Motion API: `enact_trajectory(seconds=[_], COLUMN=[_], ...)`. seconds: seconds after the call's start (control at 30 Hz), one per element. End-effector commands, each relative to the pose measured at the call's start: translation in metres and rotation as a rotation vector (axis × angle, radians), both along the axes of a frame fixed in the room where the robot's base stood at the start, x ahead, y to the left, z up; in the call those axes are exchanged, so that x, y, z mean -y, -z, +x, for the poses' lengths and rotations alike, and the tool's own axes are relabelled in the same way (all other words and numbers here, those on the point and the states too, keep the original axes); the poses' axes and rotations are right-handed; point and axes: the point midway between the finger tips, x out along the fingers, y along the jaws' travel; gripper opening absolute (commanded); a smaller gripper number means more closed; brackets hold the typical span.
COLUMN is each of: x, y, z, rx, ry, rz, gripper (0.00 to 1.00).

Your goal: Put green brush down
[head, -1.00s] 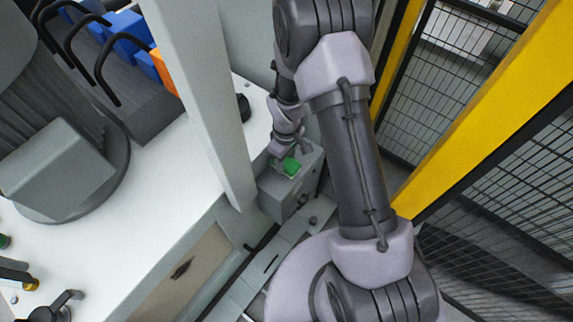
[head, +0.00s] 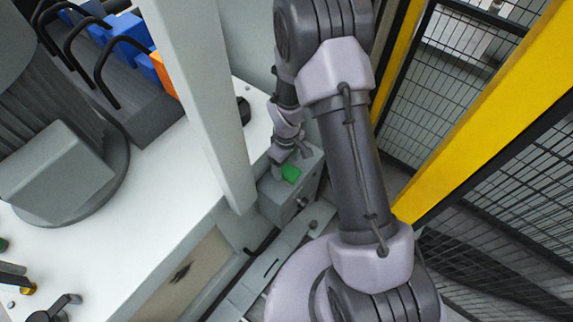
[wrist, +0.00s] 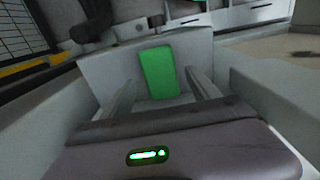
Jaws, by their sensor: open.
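The green brush (head: 291,174) shows as a small green block on top of a grey box (head: 281,204) beside the white table. In the wrist view the green brush (wrist: 158,73) lies on the light grey top, ahead of and between my two fingers. My gripper (head: 288,163) is just behind and above it in the head view. In the wrist view my gripper (wrist: 163,92) is open, with a finger on each side and a gap to the brush. The brush's underside is hidden.
A grey post (head: 200,100) stands left of my arm. A yellow-framed mesh fence (head: 500,115) runs along the right. The white table (head: 100,260) carries a large grey machine (head: 55,170) and a rack of blue and orange bins (head: 128,36).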

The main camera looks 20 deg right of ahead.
Motion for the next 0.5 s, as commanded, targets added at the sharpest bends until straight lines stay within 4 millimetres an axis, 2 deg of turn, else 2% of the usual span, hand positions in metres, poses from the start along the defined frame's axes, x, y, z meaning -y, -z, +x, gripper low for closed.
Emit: enact_trajectory(seconds=[0.03,0.2,0.3,0.43,0.5], x=[0.000,0.000,0.000,0.000,-0.001], y=[-0.021,-0.070,-0.090,-0.104,-0.126], z=[0.001,0.001,0.001,0.001,0.002], rx=[0.004,0.002,0.001,0.004,0.027], ry=[0.000,0.001,0.000,0.005,0.042], rz=[0.000,0.000,0.000,0.000,0.004], gripper=[0.70,0.70,0.70,0.70,0.70])
